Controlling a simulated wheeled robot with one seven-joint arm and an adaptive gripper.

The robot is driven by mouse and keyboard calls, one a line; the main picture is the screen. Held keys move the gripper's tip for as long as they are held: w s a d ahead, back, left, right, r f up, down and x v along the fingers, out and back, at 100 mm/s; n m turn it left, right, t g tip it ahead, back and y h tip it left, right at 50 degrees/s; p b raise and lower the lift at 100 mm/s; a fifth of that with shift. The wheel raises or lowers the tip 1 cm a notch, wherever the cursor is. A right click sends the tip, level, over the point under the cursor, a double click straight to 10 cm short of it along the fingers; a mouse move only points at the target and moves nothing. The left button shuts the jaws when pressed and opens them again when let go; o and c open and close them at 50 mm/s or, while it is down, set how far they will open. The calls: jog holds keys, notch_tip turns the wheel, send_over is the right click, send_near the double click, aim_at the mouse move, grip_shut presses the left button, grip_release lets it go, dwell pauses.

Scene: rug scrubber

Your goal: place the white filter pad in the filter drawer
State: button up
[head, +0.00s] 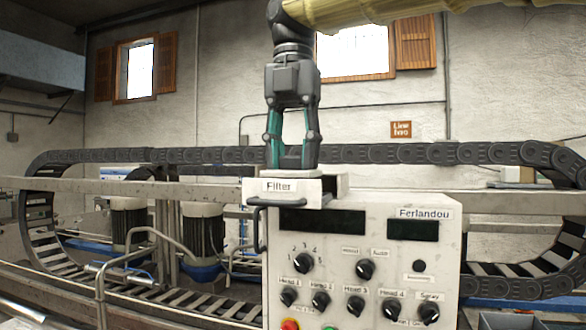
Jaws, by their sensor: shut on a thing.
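The filter drawer (325,189) is a pale box with a "Filter" label and a dark handle at its front, pulled out at the top left of the control cabinet. My gripper (292,163) points straight down over the drawer, its fingertips at the level of the drawer's top edge. It is shut on the white filter pad (291,173), of which only a thin pale strip shows beneath the fingertips. The pad lies flat at the drawer's opening. I cannot tell whether it touches the drawer floor, because the drawer front hides the inside.
The control cabinet (370,270) has two dark displays and several knobs. A dark cable chain (430,153) runs behind the drawer. A metal rail (150,240) and machinery stand at the left. The space above the cabinet's right side is free.

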aim_at(293, 175)
jog(key=shift+w+r, duration=0.1)
jog(key=shift+w, duration=0.3)
jog(key=shift+s+f+p, duration=0.2)
jog(key=shift+f+p, duration=0.35)
jog(key=shift+f, duration=0.15)
jog(key=shift+f+p, duration=0.4)
jog(key=shift+f, duration=0.7)
jog(key=shift+f, duration=0.1)
jog(key=o, duration=1.3)
notch_tip(293, 175, up, 12)
jog(key=shift+r+b, duration=0.1)
jog(key=shift+b, duration=1)
